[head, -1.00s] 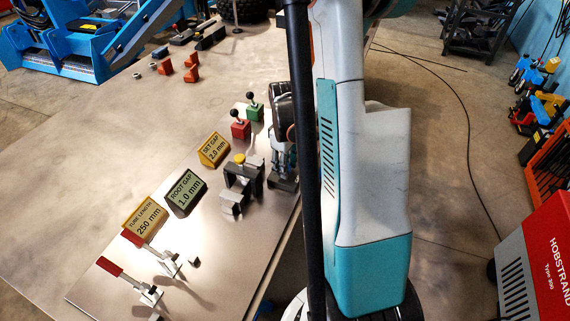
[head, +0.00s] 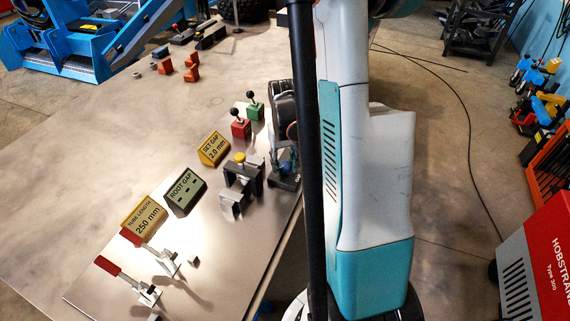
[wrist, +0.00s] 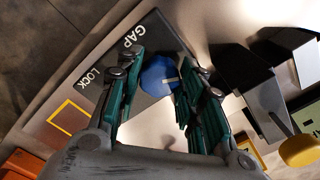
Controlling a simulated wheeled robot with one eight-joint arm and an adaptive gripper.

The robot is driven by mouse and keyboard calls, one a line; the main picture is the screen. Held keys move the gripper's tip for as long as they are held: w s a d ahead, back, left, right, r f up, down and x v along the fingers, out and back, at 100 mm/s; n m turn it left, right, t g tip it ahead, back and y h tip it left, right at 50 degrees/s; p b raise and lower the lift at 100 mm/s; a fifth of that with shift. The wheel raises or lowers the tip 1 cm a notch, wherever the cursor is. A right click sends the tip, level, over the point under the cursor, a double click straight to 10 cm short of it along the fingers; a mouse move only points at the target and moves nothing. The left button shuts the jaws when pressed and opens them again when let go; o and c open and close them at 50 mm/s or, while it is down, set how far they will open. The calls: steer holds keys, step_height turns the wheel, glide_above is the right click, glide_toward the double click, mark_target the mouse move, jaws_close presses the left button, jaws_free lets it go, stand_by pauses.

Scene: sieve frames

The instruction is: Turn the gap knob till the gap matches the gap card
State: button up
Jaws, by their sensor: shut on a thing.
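The blue gap knob (wrist: 158,77) with a pale pointer line sits on a dark plate marked GAP and LOCK in the wrist view. My gripper (wrist: 163,72) has its teal-padded fingers on either side of the knob and is shut on it. The yellow gap card (head: 215,149) reads SET GAP 2.0 mm. The dark ROOT GAP display (head: 186,192) shows only dashes.
A grey fixture with a yellow knob (head: 239,158) stands just left of my gripper. A red block (head: 240,129) and a green block (head: 254,111) with black ball levers stand behind. A TUBE LENGTH 250 mm card (head: 144,214) and red-handled clamps (head: 108,265) are nearer the front left.

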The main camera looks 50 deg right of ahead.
mark_target(284, 165)
steer(key=m, duration=0.5)
steer(key=shift+a, duration=0.1)
steer(key=shift+w, duration=0.1)
stand_by(0.4)
steer(key=o, duration=1.1)
steer(key=shift+c, duration=0.2)
step_height(284, 165, up, 12)
stand_by(0.3)
